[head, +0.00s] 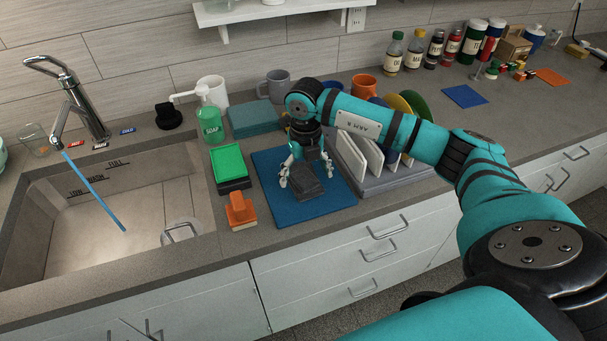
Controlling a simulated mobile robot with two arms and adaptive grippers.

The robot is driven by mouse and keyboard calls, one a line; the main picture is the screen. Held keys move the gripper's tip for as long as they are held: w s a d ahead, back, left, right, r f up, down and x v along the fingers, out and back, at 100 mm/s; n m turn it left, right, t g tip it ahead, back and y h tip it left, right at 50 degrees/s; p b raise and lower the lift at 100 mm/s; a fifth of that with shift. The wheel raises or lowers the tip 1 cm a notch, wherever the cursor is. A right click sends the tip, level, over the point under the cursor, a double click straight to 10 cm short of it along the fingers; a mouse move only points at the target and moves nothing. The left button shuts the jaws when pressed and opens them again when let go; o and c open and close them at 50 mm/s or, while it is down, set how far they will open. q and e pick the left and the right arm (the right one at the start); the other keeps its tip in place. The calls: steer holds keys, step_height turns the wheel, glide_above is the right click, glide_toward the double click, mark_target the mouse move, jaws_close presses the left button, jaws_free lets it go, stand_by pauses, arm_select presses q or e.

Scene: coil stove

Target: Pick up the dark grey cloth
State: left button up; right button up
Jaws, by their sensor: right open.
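The dark grey cloth (308,186) lies folded on a blue mat (285,210) on the counter, right of the sink. My right gripper (305,176) points down over the cloth, its fingers spread open at the cloth's left and right sides. I cannot tell whether the fingertips touch the cloth. The gripper hides part of the cloth's far side. My left gripper is not in view.
A green sponge (229,161) and an orange brush (240,209) are left of the mat. A dish rack with plates (362,160) stands close on the right. Behind are a green soap bottle (209,118), teal folded cloths (254,118) and mugs (274,85). Water runs into the sink (150,212).

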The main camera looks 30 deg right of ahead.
steer(key=shift+f, duration=1.15)
steer(key=c, duration=1.3)
